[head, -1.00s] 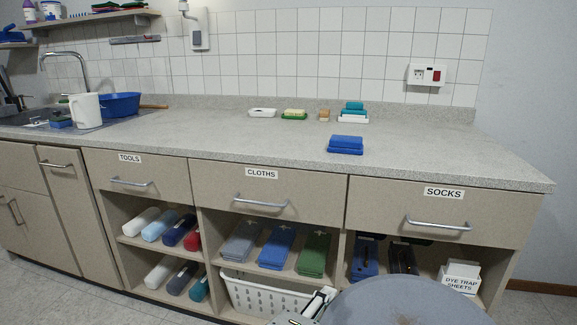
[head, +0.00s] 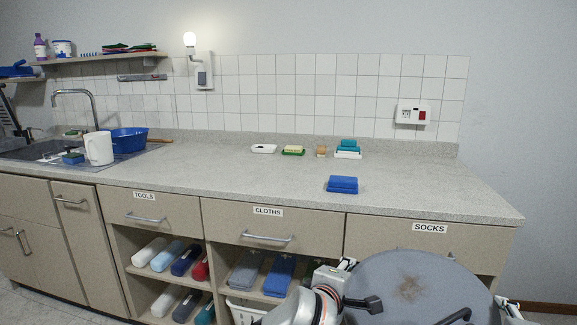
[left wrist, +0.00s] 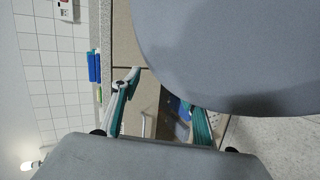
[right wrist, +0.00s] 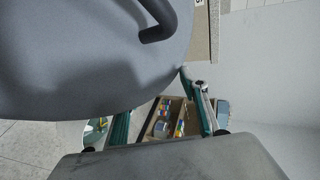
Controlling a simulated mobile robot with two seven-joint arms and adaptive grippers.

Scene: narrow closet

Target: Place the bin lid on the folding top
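The bin lid is a large round grey disc (head: 400,275) with a brown stain, at the bottom right of the head view. It also fills much of the left wrist view (left wrist: 230,60) and the right wrist view (right wrist: 80,60), where a dark curved handle shows. My left gripper (head: 346,265) is at the lid's left edge, its fingers apart in the left wrist view (left wrist: 158,92). My right gripper (head: 512,308) is at the lid's right edge, its fingers also apart (right wrist: 155,110). The lid's edge is close to the fingertips; contact is unclear. I cannot identify the folding top.
Drawers and open cubbies with rolled cloths are below. The counter's middle is clear.

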